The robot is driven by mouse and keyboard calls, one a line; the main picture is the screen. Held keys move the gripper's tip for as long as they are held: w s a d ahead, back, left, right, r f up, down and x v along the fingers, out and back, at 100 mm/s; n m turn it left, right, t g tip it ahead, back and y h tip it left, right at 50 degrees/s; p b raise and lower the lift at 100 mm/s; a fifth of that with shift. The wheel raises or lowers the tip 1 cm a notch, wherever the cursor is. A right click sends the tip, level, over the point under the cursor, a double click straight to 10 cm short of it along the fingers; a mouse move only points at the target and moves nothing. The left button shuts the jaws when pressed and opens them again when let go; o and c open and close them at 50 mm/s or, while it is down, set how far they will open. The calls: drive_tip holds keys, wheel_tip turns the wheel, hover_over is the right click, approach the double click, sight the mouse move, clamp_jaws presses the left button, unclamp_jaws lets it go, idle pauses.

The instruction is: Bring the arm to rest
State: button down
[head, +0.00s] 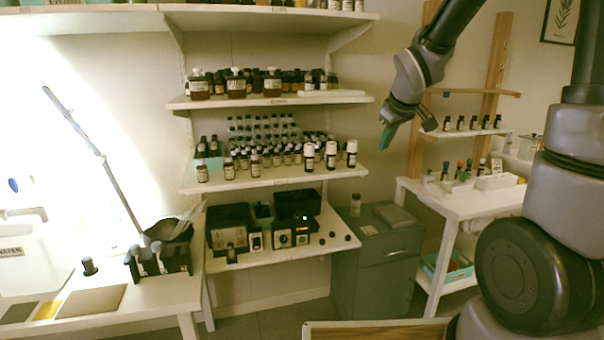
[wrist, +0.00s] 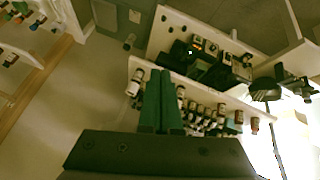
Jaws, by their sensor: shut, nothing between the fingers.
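My gripper (head: 387,136) hangs in the air at the end of my raised arm, right of the wall shelves in the head view. Its green fingers point down and slightly left. In the wrist view my gripper (wrist: 161,75) shows its two green fingers side by side and closed, with nothing held. The fingers overlap part of the bottle rows in that view, but I see no contact with them.
Wall shelves (head: 280,182) hold rows of bottles, left of my gripper. A grey cabinet (head: 385,262) stands below it. A white side table (head: 452,200) with bottles stands right, and a white desk (head: 150,300) at left. Open air surrounds the gripper.

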drive_tip(key=s+d+r+m, duration=0.1)
drive_tip(key=s+r+m, duration=0.2)
drive_tip(key=s, duration=0.4)
drive_tip(key=s+d+r+m+y, duration=0.1)
drive_tip(key=s+r+m, duration=0.2)
drive_tip(key=s, duration=0.5)
drive_tip(key=s+d+r+m, duration=0.1)
drive_tip(key=s+r+m, duration=0.3)
drive_tip(key=s, duration=0.3)
drive_tip(key=shift+s+r, duration=0.15)
drive_tip(key=shift+r, duration=0.3)
